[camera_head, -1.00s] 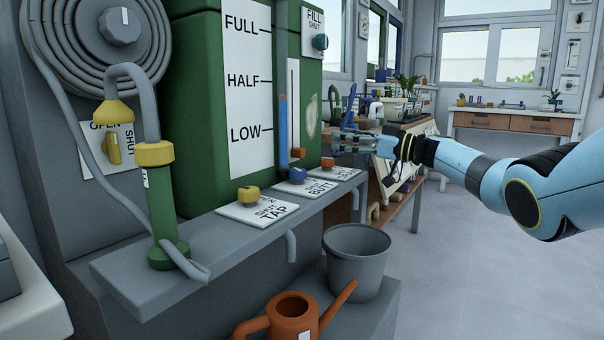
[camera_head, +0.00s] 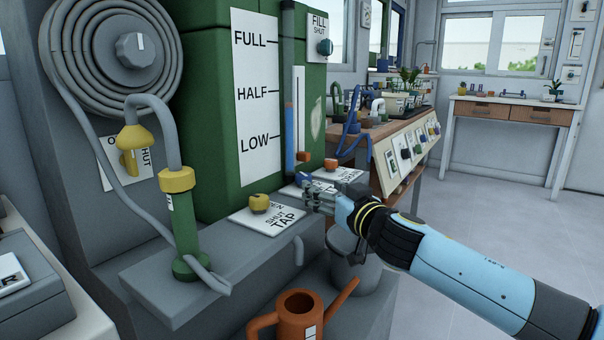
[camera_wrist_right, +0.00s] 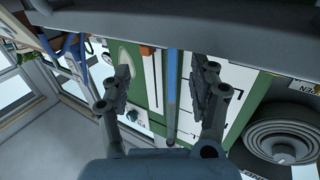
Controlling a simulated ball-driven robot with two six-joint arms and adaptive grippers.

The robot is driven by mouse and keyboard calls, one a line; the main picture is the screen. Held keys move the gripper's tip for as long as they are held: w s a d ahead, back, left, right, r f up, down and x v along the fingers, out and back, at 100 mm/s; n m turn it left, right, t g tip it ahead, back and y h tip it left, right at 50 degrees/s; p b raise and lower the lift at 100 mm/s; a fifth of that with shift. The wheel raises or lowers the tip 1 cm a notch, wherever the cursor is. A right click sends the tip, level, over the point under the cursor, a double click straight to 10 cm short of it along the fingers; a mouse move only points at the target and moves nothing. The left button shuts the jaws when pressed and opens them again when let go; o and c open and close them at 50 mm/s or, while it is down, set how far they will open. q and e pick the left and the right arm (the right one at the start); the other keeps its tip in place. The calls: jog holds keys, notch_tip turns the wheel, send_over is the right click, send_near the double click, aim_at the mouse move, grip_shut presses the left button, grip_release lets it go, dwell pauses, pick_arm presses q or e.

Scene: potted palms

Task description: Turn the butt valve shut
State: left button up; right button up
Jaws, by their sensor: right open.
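The butt valve's blue knob (camera_head: 302,178) sits on its white plate (camera_head: 289,191) on the grey shelf, in the middle of the head view. My right gripper (camera_head: 312,193) is right in front of it and covers most of the plate and its lettering. I cannot tell whether the fingers touch the knob. In the right wrist view the right gripper (camera_wrist_right: 163,75) is open with its two fingers spread. Between them, beyond, shows the blue level tube (camera_wrist_right: 171,95) of the green butt; the blue knob cannot be made out there. My left gripper is not in view.
The yellow tap knob (camera_head: 259,203) is left of my gripper, and an orange-brown knob (camera_head: 328,163) is just behind it. An orange watering can (camera_head: 301,315) and a grey bucket (camera_head: 352,270) stand below. A green hose nozzle (camera_head: 184,225) stands at the shelf's left.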

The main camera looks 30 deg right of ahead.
aim_at(307, 177)
jog(key=w, duration=0.2)
jog(key=w+p, duration=0.1)
jog(key=w, duration=0.2)
jog(key=w+d, duration=0.1)
jog(key=w, duration=0.2)
jog(key=shift+r, duration=0.1)
jog(key=shift+w+d, duration=0.1)
jog(key=shift+w, duration=0.45)
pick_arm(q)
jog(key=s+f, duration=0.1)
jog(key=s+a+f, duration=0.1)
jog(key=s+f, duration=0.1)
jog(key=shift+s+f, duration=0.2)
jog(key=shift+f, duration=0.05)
